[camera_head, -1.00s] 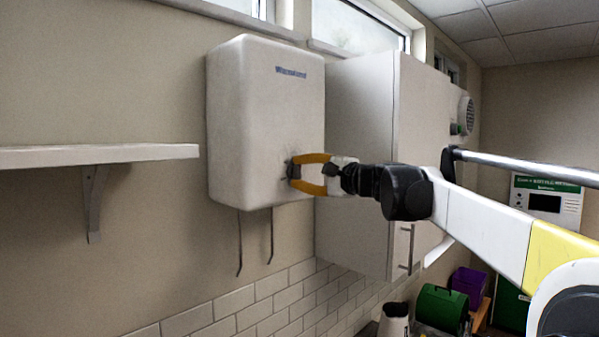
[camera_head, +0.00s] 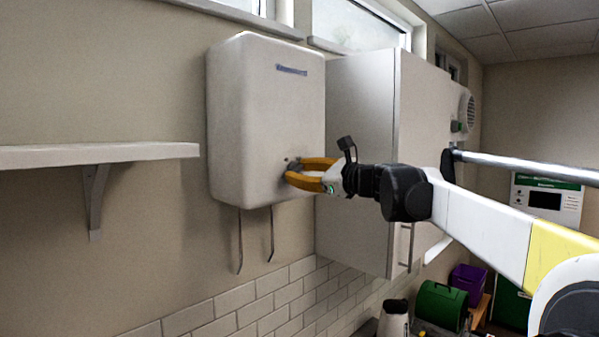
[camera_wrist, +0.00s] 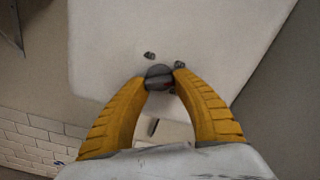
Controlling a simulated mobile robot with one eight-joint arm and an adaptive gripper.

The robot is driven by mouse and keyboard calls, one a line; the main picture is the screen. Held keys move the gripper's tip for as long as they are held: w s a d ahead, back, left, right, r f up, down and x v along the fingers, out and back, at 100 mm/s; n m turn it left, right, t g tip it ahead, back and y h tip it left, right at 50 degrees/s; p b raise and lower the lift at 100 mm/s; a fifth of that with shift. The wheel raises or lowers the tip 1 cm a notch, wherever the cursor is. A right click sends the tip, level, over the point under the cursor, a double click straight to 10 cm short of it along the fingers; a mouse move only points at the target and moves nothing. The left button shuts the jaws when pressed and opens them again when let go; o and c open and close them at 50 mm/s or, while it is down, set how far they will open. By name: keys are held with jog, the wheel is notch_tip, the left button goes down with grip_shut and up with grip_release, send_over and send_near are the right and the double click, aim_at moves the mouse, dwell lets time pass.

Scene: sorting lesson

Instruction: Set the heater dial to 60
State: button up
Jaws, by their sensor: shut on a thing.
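The white heater (camera_head: 262,120) hangs on the wall in the head view, and its front face (camera_wrist: 175,35) fills the upper part of the wrist view. A small round grey dial (camera_wrist: 159,76) sits low on that face. My gripper (camera_wrist: 160,80) has its two yellow fingers shut on the dial, one on each side; in the head view the gripper (camera_head: 290,172) reaches the heater's lower right front. A small dark red mark shows on the dial. The dial's scale and the number it points to cannot be read.
A white wall cabinet (camera_head: 360,160) stands close to the right of the heater, beside my arm. A white shelf (camera_head: 100,154) juts out at left. Two thin pipes (camera_head: 240,245) hang below the heater. Small dark knobs (camera_wrist: 180,65) sit near the dial. Open air lies in front of the shelf.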

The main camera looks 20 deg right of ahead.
jog(key=m, duration=0.5)
jog(key=shift+a+r+m, duration=0.1)
jog(key=shift+m, duration=0.2)
jog(key=m, duration=0.5)
jog(key=shift+a+m, duration=0.1)
jog(key=shift+m, duration=0.3)
jog(key=o, duration=1.2)
jog(key=v, duration=1.2)
